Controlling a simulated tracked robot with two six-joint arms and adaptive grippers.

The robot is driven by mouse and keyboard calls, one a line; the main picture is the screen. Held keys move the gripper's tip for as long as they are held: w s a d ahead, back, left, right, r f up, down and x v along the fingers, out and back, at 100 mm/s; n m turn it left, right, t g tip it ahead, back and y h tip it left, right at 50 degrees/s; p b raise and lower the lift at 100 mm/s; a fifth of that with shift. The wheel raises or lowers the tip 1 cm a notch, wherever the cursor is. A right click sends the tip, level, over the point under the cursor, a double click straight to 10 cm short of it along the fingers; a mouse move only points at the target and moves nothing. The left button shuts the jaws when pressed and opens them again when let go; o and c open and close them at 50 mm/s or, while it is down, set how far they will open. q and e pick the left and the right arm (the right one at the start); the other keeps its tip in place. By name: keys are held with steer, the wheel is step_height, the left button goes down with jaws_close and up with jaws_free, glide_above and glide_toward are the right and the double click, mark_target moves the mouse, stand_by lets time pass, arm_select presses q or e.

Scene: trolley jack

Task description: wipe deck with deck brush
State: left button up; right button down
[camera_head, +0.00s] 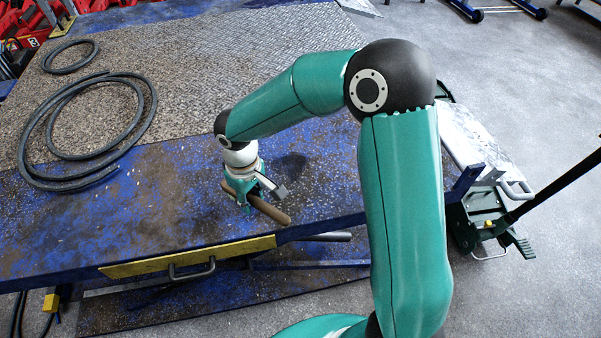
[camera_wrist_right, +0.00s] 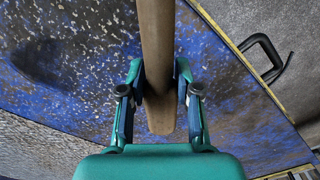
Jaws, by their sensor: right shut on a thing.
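The deck (camera_head: 140,215) is a worn blue metal platform, scattered with pale specks and brown patches. My right gripper (camera_head: 247,195) points down over its front part and is shut on a brown wooden bar, which I take for the deck brush (camera_head: 268,208). In the right wrist view the two fingers (camera_wrist_right: 159,95) sit on either side of the bar (camera_wrist_right: 157,40). Bristles do not show, and I cannot tell whether the brush touches the deck (camera_wrist_right: 90,75). My left gripper is not in view.
Coiled dark hoses (camera_head: 145,120) lie on the left of the deck, partly over the grey tread plate (camera_head: 220,60). A yellow strip (camera_head: 190,257) with a black handle (camera_head: 192,268) lines the front edge. A green trolley jack (camera_head: 480,215) stands on the floor at right.

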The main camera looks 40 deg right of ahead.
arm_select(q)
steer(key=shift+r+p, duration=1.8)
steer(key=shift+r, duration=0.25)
arm_select(e)
steer(key=shift+r, duration=2.75)
steer(key=shift+f, duration=0.1)
